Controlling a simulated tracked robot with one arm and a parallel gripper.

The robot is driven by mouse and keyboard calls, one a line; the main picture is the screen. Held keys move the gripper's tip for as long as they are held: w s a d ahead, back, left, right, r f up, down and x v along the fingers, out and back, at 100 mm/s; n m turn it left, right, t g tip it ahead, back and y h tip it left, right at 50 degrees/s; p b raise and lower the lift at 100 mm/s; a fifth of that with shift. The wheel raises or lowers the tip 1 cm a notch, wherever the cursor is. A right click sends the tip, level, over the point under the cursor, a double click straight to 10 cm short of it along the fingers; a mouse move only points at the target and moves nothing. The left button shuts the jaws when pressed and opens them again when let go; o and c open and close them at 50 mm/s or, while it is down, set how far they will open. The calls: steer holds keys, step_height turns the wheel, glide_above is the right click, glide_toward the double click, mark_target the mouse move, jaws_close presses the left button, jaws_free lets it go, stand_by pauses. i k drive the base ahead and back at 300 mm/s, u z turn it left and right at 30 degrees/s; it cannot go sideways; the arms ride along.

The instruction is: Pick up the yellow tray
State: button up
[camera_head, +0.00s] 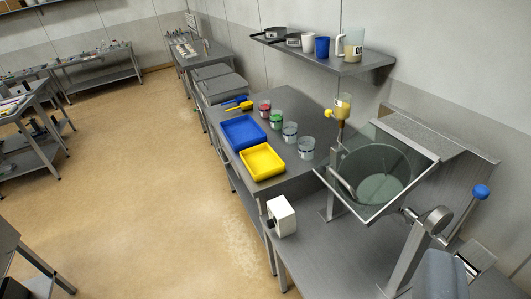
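The yellow tray (262,162) is a shallow rectangular tray. It lies flat on the grey metal workbench (290,183), near its front left edge. It looks empty. A blue tray (243,132) of similar shape lies just behind it, close to its far edge. I cannot make out my gripper in this view, and nothing touches the yellow tray.
Several glass beakers (290,133) stand right of the trays. A glass-fronted hood (378,175) stands to the right, with a white box (281,216) on the nearer bench. A wall shelf (340,62) hangs above. The floor (150,170) to the left is open.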

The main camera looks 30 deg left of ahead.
mark_target(261, 161)
steer(key=u, duration=0.35)
steer(key=i, duration=1.6)
steer(key=u, duration=0.75)
steer(key=i, duration=1.15)
steer(key=u, duration=0.3)
